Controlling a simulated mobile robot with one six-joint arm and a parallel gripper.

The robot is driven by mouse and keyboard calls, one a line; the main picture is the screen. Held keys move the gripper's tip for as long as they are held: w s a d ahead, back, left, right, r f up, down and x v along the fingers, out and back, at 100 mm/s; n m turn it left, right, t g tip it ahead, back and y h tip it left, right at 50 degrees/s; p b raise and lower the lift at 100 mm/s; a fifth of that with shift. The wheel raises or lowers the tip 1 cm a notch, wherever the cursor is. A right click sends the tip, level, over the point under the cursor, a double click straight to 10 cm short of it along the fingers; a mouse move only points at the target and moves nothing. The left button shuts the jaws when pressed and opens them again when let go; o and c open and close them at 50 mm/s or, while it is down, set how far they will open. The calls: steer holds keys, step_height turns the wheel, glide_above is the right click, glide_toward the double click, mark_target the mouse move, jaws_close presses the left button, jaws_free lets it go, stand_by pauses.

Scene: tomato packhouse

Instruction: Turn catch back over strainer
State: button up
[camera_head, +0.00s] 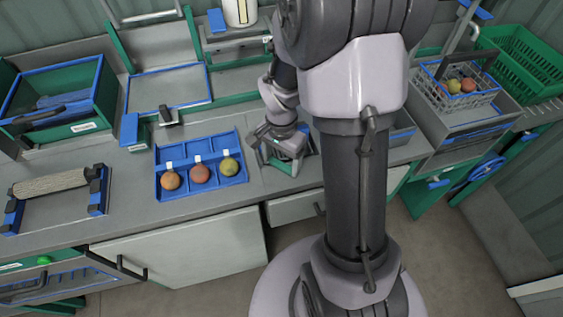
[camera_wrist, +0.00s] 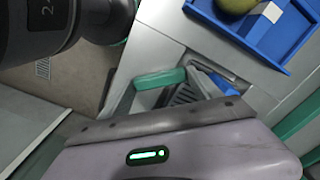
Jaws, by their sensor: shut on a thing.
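My gripper (camera_head: 287,152) points down at a small grey fixture on the bench, just right of the blue tomato tray. Its light grey body (camera_wrist: 190,153) fills the bottom of the wrist view and hides the fingertips. It is shut on what seems to be the catch, a short blue bar (camera_wrist: 224,83) that shows just beyond the body's edge. Beneath is a dark slotted grate, seemingly the strainer (camera_wrist: 186,96), set in a grey frame. A rounded green piece (camera_wrist: 160,78) lies beside it. The exact contact and the catch's angle are hidden.
The blue tray (camera_head: 202,190) holds three tomatoes close on the left. A roller stand (camera_head: 50,196) and a green crate (camera_head: 98,82) stand further left. A wire basket (camera_head: 455,98) with tomatoes and a green crate (camera_head: 522,57) are at right. Cabinet fronts lie below the bench edge.

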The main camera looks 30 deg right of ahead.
mark_target(281, 164)
steer(key=m+b, duration=0.1)
steer(key=m, duration=0.3)
steer(key=shift+b, duration=0.4)
steer(key=shift+m+b, duration=0.6)
steer(key=shift+m, duration=1.4)
steer(key=o, duration=1.4)
step_height(281, 164, up, 18)
steer(key=p, duration=0.7)
steer(key=shift+f, duration=0.25)
